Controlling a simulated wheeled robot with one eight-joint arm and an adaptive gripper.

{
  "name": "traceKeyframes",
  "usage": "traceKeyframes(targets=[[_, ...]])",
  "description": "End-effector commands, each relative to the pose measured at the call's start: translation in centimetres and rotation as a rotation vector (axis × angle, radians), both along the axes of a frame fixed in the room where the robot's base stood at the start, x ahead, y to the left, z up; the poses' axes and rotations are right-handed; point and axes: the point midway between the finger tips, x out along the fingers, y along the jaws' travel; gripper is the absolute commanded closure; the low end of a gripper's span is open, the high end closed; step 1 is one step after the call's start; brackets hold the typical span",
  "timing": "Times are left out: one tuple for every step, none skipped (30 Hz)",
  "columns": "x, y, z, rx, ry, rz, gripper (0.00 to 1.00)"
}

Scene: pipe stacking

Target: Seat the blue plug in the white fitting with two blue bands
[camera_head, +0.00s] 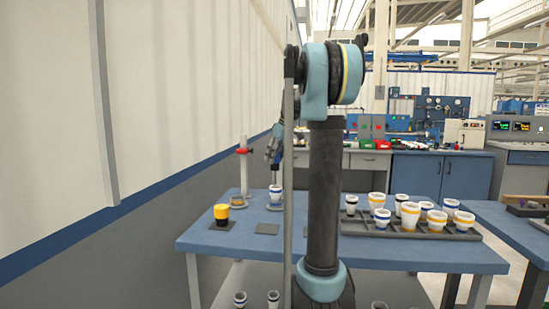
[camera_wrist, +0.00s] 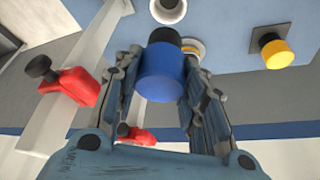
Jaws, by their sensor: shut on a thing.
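My gripper (camera_wrist: 160,70) is shut on the blue plug (camera_wrist: 162,76), whose black end (camera_wrist: 164,36) points away from the wrist. In the head view my gripper (camera_head: 274,152) is over the left part of the blue table, above a white fitting with blue banding (camera_head: 276,192). The fitting stands upright on a small pad. A gap seems to separate plug and fitting. A white fitting with a dark opening (camera_wrist: 168,10) shows beyond the plug's end at the top of the wrist view; its bands are not clear there.
A white post with a red clamp (camera_head: 243,151) stands left of my gripper. A yellow-and-black piece (camera_head: 221,212) sits on a pad nearby, with an empty pad (camera_head: 267,228) beside it. A grey tray (camera_head: 400,230) at right holds several yellow- and blue-banded fittings.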

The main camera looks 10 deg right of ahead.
Motion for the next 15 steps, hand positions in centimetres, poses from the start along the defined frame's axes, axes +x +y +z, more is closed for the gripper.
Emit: traceKeyframes(targets=[[0.0, -0.1, -0.3, 0.000, 0.000, -0.001, 0.87], [0.0, -0.2, -0.4, 0.000, 0.000, -0.002, 0.87], [0.0, -0.3, -0.7, 0.000, 0.000, -0.003, 0.87], [0.0, -0.4, -0.9, 0.000, 0.000, -0.004, 0.87], [0.0, -0.4, -1.2, 0.000, 0.000, -0.004, 0.87], [0.0, -0.5, -1.5, 0.000, 0.000, -0.005, 0.87], [0.0, -0.5, -1.7, 0.000, 0.000, -0.006, 0.87], [0.0, -0.6, -2.0, 0.000, 0.000, -0.006, 0.87], [0.0, -0.6, -2.3, 0.000, 0.000, -0.008, 0.87], [0.0, -0.7, -2.5, 0.000, 0.000, -0.008, 0.87], [0.0, -0.7, -2.8, 0.000, 0.000, -0.008, 0.87], [0.0, -0.7, -3.1, 0.000, 0.000, -0.009, 0.87], [0.0, -0.7, -3.3, 0.000, 0.000, -0.009, 0.87], [0.1, -0.8, -3.6, 0.000, 0.000, -0.009, 0.87], [0.0, -0.8, -3.9, 0.000, 0.000, -0.009, 0.87]])
